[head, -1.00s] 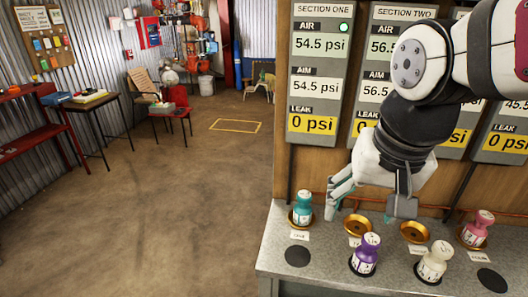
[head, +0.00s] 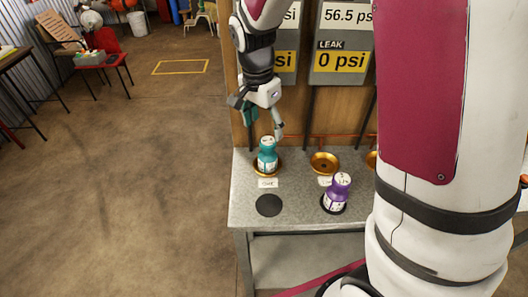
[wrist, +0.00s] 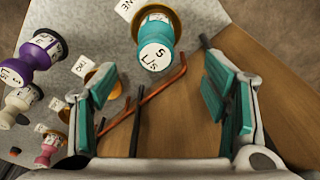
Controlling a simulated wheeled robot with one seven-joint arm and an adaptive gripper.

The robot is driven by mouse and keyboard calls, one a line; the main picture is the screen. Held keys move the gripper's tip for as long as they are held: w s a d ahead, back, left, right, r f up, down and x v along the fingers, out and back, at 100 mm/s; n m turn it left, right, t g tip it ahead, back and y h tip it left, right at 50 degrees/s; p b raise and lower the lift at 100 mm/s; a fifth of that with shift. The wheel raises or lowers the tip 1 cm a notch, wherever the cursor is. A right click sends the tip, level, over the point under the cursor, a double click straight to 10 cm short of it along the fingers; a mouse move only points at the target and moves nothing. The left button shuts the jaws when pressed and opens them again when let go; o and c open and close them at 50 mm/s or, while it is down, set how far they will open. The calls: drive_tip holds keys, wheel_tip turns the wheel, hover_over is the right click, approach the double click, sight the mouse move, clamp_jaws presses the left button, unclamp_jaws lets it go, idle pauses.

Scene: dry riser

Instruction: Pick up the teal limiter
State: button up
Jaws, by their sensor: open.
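The teal limiter (head: 267,156) stands upright on a brass seat at the back left of the grey bench, behind a small label card. In the wrist view the teal limiter (wrist: 156,42) shows its white lettered top, ahead of and between the lines of my fingers. My gripper (head: 262,118) is above and just behind the limiter in the head view. In the wrist view my gripper (wrist: 160,98) is open and empty, its teal-padded fingers wide apart and not touching the limiter.
A purple limiter (head: 338,193) stands to the right on the bench (head: 240,205). An empty brass seat (head: 324,163) is behind it. A bare dark disc (head: 269,205) lies in front of the teal limiter. White (wrist: 18,106) and pink (wrist: 48,150) limiters show in the wrist view. Red piping runs behind.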

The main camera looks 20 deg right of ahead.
sight(266, 140)
drive_tip(key=f, duration=0.5)
drive_tip(key=shift+w+d+f, duration=0.15)
drive_tip(key=shift+d+f, duration=0.15)
drive_tip(key=shift+f, duration=0.05)
drive_tip(key=f, duration=0.4)
drive_tip(key=shift+d, duration=0.35)
drive_tip(key=shift+f, duration=0.6)
drive_tip(key=c, duration=1.5)
